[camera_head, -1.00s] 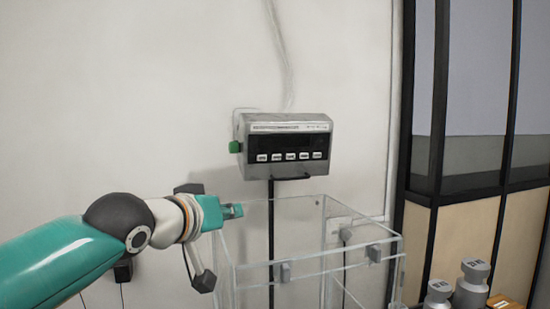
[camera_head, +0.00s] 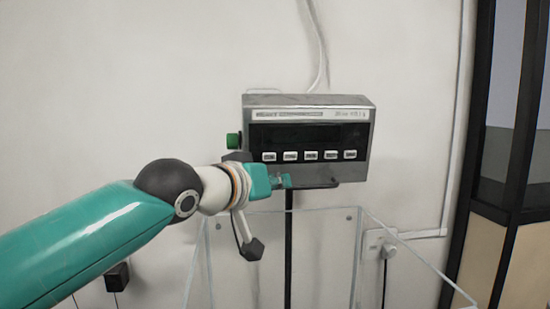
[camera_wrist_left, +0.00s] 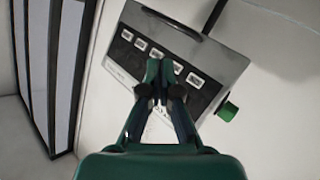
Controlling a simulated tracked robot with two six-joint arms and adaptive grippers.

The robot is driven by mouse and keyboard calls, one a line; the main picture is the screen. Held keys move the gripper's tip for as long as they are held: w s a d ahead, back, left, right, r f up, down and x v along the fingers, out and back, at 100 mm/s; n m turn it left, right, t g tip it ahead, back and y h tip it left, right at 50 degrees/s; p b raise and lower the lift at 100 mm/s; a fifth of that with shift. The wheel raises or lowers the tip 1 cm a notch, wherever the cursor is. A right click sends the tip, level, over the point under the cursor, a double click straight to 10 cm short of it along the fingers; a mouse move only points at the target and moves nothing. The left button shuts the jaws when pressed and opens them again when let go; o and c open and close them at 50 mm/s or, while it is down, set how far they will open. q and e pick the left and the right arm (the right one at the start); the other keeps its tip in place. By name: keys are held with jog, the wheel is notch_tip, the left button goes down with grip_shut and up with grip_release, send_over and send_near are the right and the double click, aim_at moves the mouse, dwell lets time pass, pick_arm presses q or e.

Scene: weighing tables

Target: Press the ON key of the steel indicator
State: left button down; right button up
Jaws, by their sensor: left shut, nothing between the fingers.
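The steel indicator (camera_head: 305,104) is a grey box with a dark, blank display and a row of several pale keys (camera_head: 311,156) along its lower front. The key lettering is too small to read, so I cannot tell which is ON. My left gripper (camera_head: 283,181) is shut and empty, just below the left keys in the head view. In the left wrist view the indicator (camera_wrist_left: 215,57) appears turned over, and the closed fingertips (camera_wrist_left: 160,66) overlap its key row, hiding part of it. I cannot tell whether they touch it. My right gripper is not in view.
A green knob (camera_head: 234,141) sticks out from the indicator's left side. A black post (camera_head: 289,240) stands below it, by a clear-walled box (camera_head: 325,225). A wall socket (camera_head: 380,243) is to the right. The wall on the left is bare.

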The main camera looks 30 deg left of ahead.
aim_at(269, 157)
pick_arm(q)
jog(key=shift+s+a+r, duration=0.1)
jog(key=shift+s+a, duration=0.05)
jog(key=shift+s, duration=0.05)
jog(key=w+a+r+p, duration=0.1)
jog(key=w+a+p, duration=0.3)
jog(key=w, duration=0.3)
jog(key=shift+a, duration=0.65)
jog(key=shift+w+a+r, duration=0.1)
jog(key=shift+r, duration=0.05)
dwell(1.0)
jog(key=shift+w+a, duration=0.1)
jog(key=shift+w, duration=0.1)
jog(key=shift+w+a+r, duration=0.1)
jog(key=shift+w+a, duration=0.15)
dwell(0.7)
jog(key=shift+s+d, duration=0.1)
jog(key=shift+s, duration=0.05)
jog(key=shift+s+d, duration=0.4)
jog(key=shift+s, duration=0.1)
